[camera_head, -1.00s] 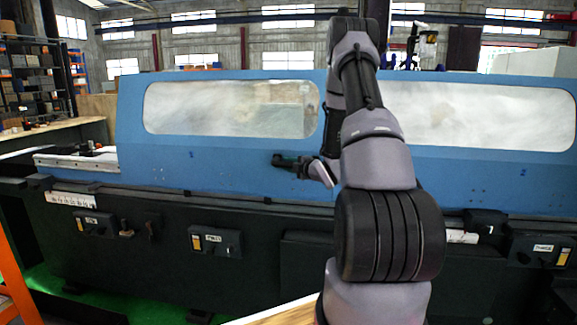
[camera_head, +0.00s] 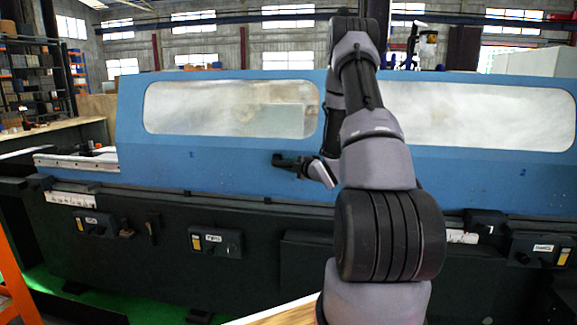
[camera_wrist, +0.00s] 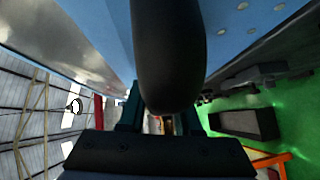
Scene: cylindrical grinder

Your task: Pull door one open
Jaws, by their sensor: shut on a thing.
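A blue sliding door (camera_head: 225,165) with a long rounded window (camera_head: 230,108) stands left of centre in the head view; I take it to be door one. My gripper (camera_head: 284,161) is at the lower right part of this door, below the window. In the wrist view my gripper (camera_wrist: 165,118) has its teal fingers on either side of a thick, dark, rounded handle (camera_wrist: 170,55) and is shut on it. The blue door face (camera_wrist: 235,25) lies close beside the handle. In the head view the handle is mostly hidden by my gripper and arm.
A second blue door (camera_head: 470,175) with a window is to the right, partly behind my arm. The dark machine base (camera_head: 150,260) below carries control boxes (camera_head: 215,241). A wooden bench (camera_head: 50,133) is at the left, and green floor shows below.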

